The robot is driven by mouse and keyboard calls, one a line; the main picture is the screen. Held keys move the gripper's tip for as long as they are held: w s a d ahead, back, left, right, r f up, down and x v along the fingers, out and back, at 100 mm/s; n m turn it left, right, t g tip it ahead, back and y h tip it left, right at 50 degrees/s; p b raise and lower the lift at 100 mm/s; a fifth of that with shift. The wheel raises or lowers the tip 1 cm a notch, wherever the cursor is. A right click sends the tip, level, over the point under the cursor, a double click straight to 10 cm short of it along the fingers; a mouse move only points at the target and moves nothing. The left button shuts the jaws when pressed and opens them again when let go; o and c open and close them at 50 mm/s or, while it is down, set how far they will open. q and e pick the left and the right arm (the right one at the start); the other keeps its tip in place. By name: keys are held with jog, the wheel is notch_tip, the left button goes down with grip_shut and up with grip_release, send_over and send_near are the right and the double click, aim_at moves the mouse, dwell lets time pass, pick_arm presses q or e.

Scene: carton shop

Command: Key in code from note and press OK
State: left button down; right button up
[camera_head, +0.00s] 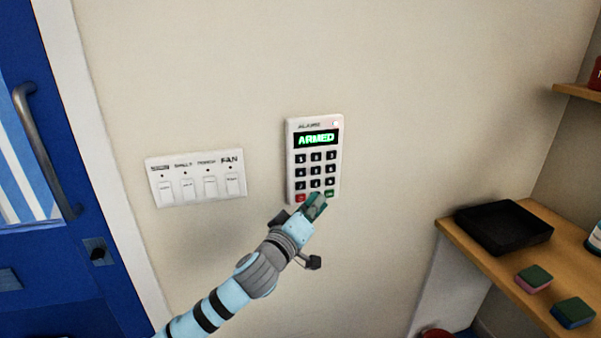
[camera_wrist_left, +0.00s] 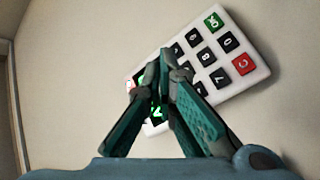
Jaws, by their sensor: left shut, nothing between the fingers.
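A white alarm keypad (camera_head: 291,160) is fixed to the wall, and its green display (camera_head: 316,139) reads ARMED. It has black number keys, a red key (camera_head: 300,198) at bottom left and a green key (camera_head: 330,194) at bottom right. In the left wrist view the keypad (camera_wrist_left: 262,72) is tilted, with the green OK key (camera_wrist_left: 213,22) and red C key (camera_wrist_left: 243,65) clear. My left gripper (camera_head: 317,199) is shut and empty, in front of the keypad's lower edge. In the wrist view its fingers (camera_wrist_left: 166,62) cover part of the keys and display; contact cannot be told. No note shows.
A white switch panel (camera_head: 196,178) with a FAN label is on the wall left of the keypad. A blue door (camera_head: 40,120) stands far left. A wooden shelf (camera_head: 480,262) at right holds a black tray (camera_head: 503,228) and two sponges (camera_head: 534,279).

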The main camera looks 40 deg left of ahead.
aim_at(301, 173)
pick_arm(q)
jog(key=shift+w+a+b, duration=0.1)
jog(key=shift+w+a, duration=0.75)
jog(key=shift+a, duration=0.35)
jog(key=shift+w+a+b, duration=0.15)
jog(key=shift+w+a, duration=0.65)
jog(key=shift+a, duration=0.4)
jog(key=shift+w+a+b, duration=0.1)
jog(key=shift+w+a, duration=0.75)
jog(key=shift+a, duration=0.35)
jog(key=shift+w+a, duration=0.2)
jog(key=shift+a, duration=0.15)
jog(key=shift+w+a+p, duration=0.2)
jog(key=shift+a+p, duration=0.1)
jog(key=shift+s+d, duration=0.45)
jog(key=shift+d, duration=0.2)
